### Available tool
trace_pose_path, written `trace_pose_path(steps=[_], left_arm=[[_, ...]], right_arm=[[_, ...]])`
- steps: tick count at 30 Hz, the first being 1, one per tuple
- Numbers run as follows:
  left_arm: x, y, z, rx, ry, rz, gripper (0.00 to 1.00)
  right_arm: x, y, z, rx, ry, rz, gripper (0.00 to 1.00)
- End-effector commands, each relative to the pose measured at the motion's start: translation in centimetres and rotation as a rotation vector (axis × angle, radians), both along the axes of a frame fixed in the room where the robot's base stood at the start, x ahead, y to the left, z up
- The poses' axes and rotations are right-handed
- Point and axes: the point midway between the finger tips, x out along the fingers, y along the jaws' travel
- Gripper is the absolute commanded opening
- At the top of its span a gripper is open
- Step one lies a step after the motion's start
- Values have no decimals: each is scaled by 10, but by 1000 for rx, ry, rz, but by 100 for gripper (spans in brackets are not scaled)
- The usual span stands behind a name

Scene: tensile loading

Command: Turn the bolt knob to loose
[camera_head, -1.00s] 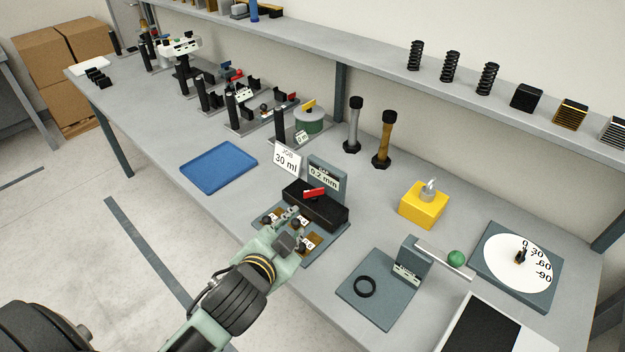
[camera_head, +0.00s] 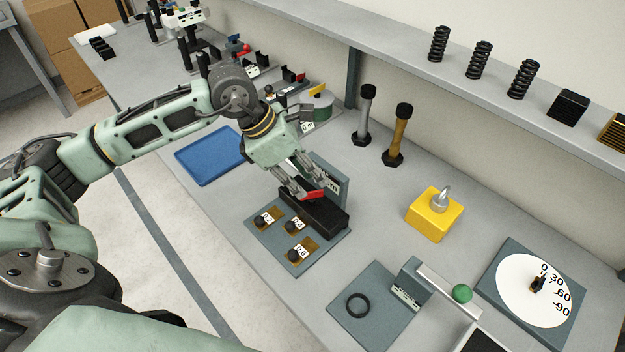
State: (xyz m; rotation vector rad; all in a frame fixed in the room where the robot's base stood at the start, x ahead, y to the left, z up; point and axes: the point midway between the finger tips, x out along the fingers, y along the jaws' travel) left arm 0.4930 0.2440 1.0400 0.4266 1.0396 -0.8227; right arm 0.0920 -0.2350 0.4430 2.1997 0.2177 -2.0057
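My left gripper (camera_head: 308,193) reaches in from the left and points down at a small red lever (camera_head: 315,194) on top of a long black block (camera_head: 318,215). Its two fingers look apart, with the tips right at the lever; whether they touch it I cannot tell. A grey plate (camera_head: 322,262) in front of the block carries small black knobs (camera_head: 292,227) beside labels 0.2, 0.4 and 0.6. A white dial (camera_head: 515,290) at the right has a black pointer knob (camera_head: 538,284) and angle marks. No visible label reads loose. My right gripper is not in view.
Behind the block stands a grey upright plate (camera_head: 338,178), partly hidden by the gripper. A yellow block (camera_head: 432,216) with a silver top, two upright bolts (camera_head: 399,135) and a blue tray (camera_head: 205,158) stand around. A shelf runs above the back of the bench.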

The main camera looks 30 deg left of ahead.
Motion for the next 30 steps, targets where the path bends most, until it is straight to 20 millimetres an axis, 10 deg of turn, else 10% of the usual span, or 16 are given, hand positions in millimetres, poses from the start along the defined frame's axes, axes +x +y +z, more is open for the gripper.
trace_pose_path(steps=[5,18,30], left_arm=[[1,32,-6,111,17,20,23],[17,13,-63,109,18,19,23],[19,10,-74,108,15,19,23]], right_arm=[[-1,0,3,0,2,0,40],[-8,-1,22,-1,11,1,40],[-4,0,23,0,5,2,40]])
